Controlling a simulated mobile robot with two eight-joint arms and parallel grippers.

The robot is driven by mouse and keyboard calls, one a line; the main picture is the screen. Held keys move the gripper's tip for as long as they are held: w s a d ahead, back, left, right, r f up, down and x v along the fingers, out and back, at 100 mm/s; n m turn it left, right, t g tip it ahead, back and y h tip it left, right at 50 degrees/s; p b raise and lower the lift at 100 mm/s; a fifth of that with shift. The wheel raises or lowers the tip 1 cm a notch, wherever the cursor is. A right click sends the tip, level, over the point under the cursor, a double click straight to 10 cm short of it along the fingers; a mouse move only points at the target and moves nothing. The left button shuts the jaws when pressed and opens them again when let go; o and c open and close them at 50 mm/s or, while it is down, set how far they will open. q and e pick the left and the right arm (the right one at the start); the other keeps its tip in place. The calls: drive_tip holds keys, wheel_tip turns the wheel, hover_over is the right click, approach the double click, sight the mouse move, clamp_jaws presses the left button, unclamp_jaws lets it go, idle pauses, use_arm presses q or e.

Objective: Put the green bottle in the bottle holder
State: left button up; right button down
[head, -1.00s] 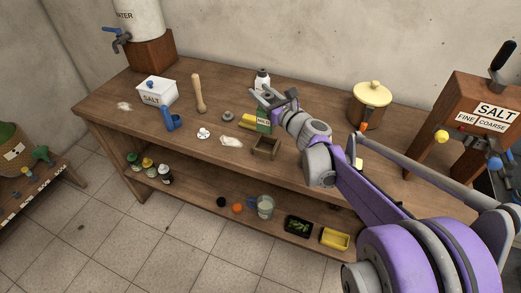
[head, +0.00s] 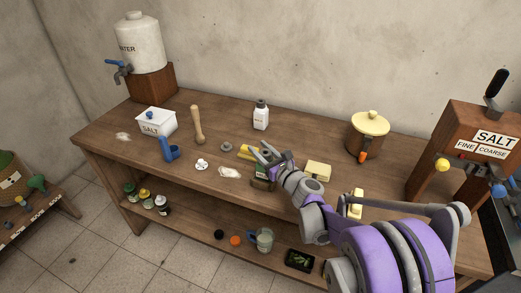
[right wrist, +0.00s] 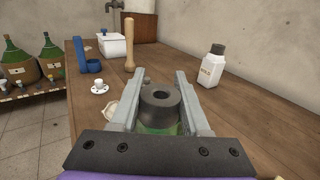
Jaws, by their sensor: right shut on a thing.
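The green bottle with a dark grey cap shows in the right wrist view (right wrist: 160,106), upright between the fingers of my right gripper (right wrist: 160,100). The gripper is shut on it. My left gripper is not in view.
A white bottle with a grey cap (head: 261,118) stands behind the gripper. A yellow block (head: 318,170) lies to the right, a small grey weight-like piece (head: 226,146) to the left. A pot with a yellow lid (head: 369,130) and the salt dispenser (head: 460,150) stand farther right.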

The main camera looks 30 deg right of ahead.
drive_tip(key=shift+f, duration=0.15)
drive_tip(key=shift+c, duration=1.9)
unclamp_jaws()
